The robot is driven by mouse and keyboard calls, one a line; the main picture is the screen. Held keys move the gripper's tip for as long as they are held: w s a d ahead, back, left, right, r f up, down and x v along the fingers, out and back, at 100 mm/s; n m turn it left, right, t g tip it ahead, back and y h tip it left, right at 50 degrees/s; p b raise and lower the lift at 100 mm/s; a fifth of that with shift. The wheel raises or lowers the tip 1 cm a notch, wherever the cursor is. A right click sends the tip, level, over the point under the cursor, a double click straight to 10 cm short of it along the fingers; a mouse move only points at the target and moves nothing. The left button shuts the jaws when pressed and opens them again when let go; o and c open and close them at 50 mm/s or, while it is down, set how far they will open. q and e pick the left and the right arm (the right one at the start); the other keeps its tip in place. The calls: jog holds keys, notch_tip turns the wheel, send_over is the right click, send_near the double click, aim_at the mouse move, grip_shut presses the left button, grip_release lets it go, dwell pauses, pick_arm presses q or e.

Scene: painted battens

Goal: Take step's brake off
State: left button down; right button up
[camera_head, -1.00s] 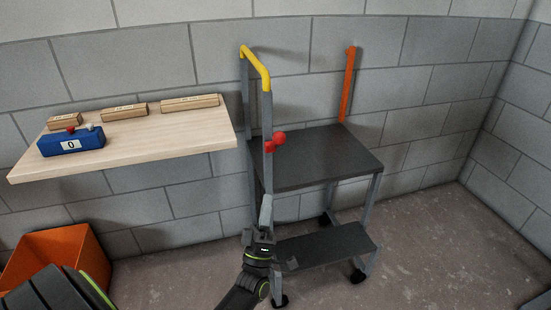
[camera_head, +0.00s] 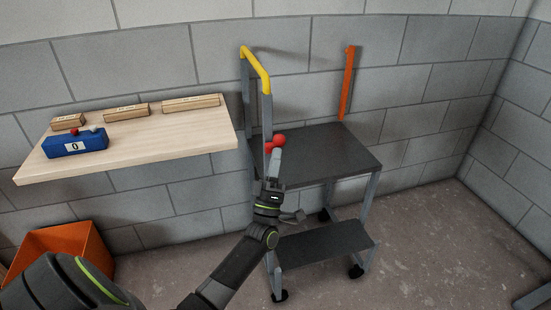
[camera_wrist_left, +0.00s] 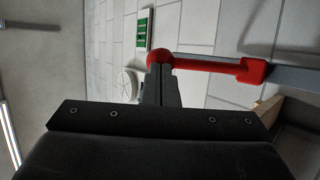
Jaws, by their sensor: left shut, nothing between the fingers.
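The step (camera_head: 325,152) is a grey wheeled step stool with a dark top platform, a lower tread (camera_head: 325,243) and a yellow handrail (camera_head: 257,66). A red brake lever (camera_head: 277,141) is on its left upright; it also shows in the left wrist view (camera_wrist_left: 210,64), running sideways with a rounded knob at its left end. My left gripper (camera_head: 276,153) is shut and empty, with its tips just below the red knob. In the left wrist view the closed fingertips (camera_wrist_left: 160,72) are at the knob; I cannot tell if they touch. My right gripper is not in view.
An orange batten (camera_head: 347,85) leans on the wall behind the step.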

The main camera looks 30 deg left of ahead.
aim_at(275, 145)
pick_arm(q)
jog(key=r+p, duration=0.1)
jog(key=p, duration=0.1)
jog(key=n+g+y+p, duration=0.1)
jog(key=shift+w+a+r+p, duration=0.15)
jog(key=shift+a+r+p, duration=0.05)
jog(key=shift+r+p, duration=0.2)
jog(key=shift+w+a+r, duration=0.15)
jog(key=shift+a+r, duration=0.05)
jog(key=shift+r, duration=0.05)
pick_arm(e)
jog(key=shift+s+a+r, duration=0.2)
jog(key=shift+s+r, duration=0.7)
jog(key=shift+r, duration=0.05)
